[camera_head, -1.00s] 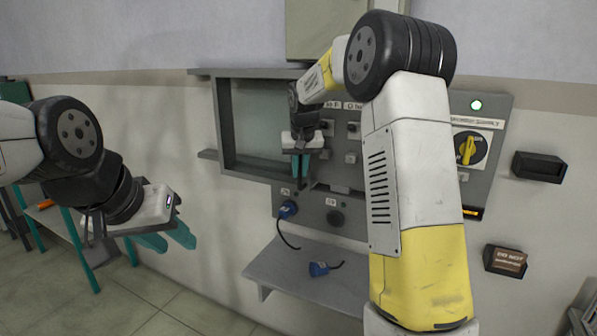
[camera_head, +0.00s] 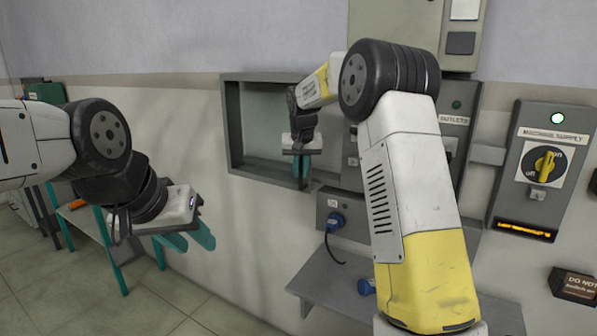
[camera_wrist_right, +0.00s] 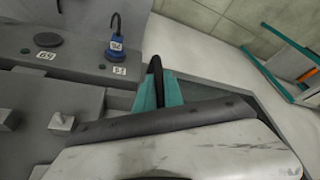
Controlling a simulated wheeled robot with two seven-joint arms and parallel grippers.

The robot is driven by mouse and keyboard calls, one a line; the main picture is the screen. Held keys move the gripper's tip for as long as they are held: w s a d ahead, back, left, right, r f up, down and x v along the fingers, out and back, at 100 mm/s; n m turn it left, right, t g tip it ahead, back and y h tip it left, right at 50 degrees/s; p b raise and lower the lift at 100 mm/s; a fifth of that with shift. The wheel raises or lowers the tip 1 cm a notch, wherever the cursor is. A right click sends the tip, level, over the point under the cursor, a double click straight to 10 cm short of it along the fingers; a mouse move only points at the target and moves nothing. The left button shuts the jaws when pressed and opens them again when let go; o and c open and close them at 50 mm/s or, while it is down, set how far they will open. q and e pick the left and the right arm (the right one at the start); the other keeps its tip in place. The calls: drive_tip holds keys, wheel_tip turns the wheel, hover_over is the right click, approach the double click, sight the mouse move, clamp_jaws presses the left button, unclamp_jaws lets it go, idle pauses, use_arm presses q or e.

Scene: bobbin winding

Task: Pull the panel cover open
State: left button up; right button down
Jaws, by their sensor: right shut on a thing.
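The panel cover (camera_head: 232,120) is a dark grey frame around a dull greenish pane, standing at the left of the grey outlet panel (camera_head: 455,140). My right gripper (camera_head: 301,167) is at the right part of the cover, with its teal fingers pointing down. In the right wrist view its fingers (camera_wrist_right: 157,92) are shut on a dark upright handle (camera_wrist_right: 155,68). The pane (camera_wrist_right: 196,95) shows beside them. My right arm hides much of the outlet panel and the right edge of the cover. My left gripper (camera_head: 188,241) is open and empty, hanging in front of the wall at left.
A grey shelf (camera_head: 325,300) sits below the panel, with a blue plug (camera_head: 367,287) on it and another blue plug (camera_head: 335,221) in a socket above. The supply switch box (camera_head: 540,175) is at right. A teal-legged table (camera_head: 105,235) stands at far left.

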drive_tip(key=c, duration=1.5)
unclamp_jaws()
drive_tip(key=shift+o, duration=0.2)
drive_tip(key=shift+r, duration=0.1)
drive_tip(key=v, duration=0.7)
drive_tip(key=shift+s, duration=0.1)
drive_tip(key=shift+s+r, duration=0.1)
drive_tip(key=shift+r, duration=0.15)
